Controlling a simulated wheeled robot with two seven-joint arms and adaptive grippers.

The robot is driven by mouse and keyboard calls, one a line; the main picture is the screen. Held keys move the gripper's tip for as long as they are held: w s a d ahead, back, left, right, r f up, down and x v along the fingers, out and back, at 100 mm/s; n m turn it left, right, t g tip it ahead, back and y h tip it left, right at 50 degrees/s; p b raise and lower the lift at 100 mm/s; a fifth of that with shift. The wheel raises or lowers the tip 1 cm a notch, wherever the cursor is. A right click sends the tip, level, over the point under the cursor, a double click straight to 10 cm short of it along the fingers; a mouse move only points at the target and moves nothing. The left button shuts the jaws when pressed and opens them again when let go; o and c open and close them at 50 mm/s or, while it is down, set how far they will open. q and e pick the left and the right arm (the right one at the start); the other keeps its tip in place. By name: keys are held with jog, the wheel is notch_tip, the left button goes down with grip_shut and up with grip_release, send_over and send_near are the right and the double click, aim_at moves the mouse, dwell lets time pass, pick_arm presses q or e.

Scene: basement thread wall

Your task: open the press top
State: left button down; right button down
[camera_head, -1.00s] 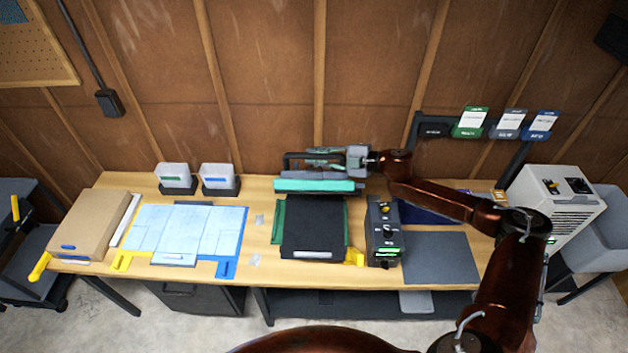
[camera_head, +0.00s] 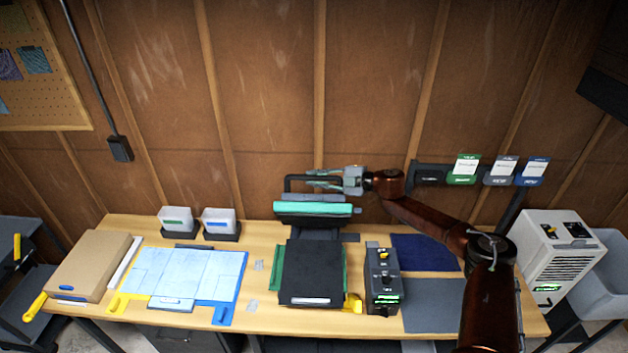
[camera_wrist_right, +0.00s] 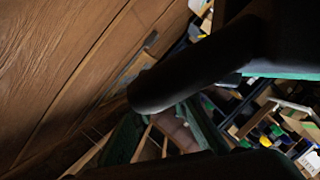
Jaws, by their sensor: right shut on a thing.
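The press has a dark flat bed (camera_head: 313,268) with green side edges, low on the table. Its press top (camera_head: 312,209), with a teal pad along its front edge, stands raised and tilted at the back, well clear of the bed. A black bar handle (camera_head: 298,178) rises from the top. My right gripper (camera_head: 328,180) is shut on this handle from the right. In the right wrist view the dark bar (camera_wrist_right: 190,70) crosses close to the camera, with green finger parts (camera_wrist_right: 200,125) around it. My left gripper is not in view.
A control box (camera_head: 382,282) stands right of the bed. A blue sheet board (camera_head: 195,272), a cardboard box (camera_head: 90,267) and two white bins (camera_head: 220,222) are to the left. The wooden wall (camera_head: 265,110) rises close behind the press. A white machine (camera_head: 555,250) is at far right.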

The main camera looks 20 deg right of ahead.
jog(key=shift+d, duration=0.1)
jog(key=c, duration=1.8)
grip_release()
jog(key=shift+f, duration=0.1)
jog(key=shift+c, duration=0.2)
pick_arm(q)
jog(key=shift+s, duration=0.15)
pick_arm(e)
jog(key=v, duration=1.2)
